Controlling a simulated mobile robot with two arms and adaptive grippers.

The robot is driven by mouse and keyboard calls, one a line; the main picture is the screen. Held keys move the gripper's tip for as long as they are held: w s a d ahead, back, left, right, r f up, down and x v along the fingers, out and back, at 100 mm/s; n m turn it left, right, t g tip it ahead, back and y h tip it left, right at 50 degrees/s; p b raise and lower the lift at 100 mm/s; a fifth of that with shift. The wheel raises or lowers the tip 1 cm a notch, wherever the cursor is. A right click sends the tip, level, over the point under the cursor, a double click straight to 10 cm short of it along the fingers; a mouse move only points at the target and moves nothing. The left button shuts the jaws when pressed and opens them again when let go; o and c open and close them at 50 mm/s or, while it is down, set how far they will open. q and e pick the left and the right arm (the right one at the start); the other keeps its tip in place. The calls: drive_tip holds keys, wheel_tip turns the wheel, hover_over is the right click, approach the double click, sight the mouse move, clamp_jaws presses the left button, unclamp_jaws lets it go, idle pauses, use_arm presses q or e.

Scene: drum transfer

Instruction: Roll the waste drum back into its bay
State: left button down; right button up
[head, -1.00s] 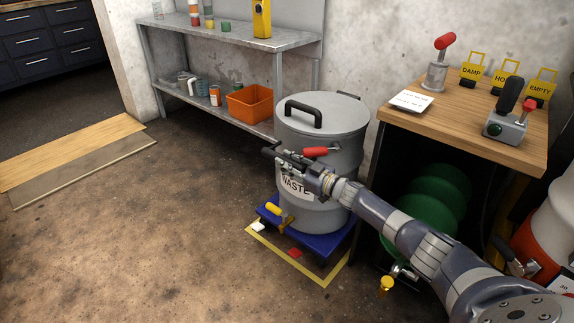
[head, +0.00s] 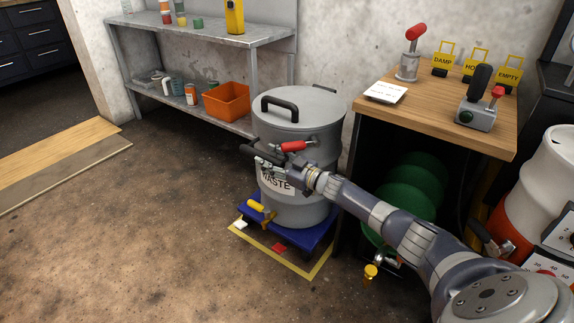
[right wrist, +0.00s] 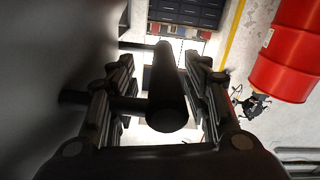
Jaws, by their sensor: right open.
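The grey waste drum (head: 300,210), with a black lid handle (head: 280,104) and a WASTE label, stands upright on a blue wheeled base (head: 320,238). The base is at least partly inside the yellow floor outline (head: 312,274) of the bay; its far side is hidden. My right gripper (head: 262,158) is in front of the drum's upper side, just below a red-handled lever (head: 293,146). In the right wrist view its open fingers (right wrist: 165,100) lie either side of a dark bar (right wrist: 166,92); contact is unclear. My left gripper is out of view.
A metal shelf with an orange bin (head: 227,100) stands behind the drum to the left. A wooden bench (head: 440,118) with controls is close on the right, green drums (head: 408,200) beneath. A yellow-handled pedal (head: 256,207) is at the base.

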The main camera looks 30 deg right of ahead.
drive_tip(key=v, duration=1.1)
drive_tip(key=shift+r, duration=0.2)
drive_tip(key=shift+d, duration=0.1)
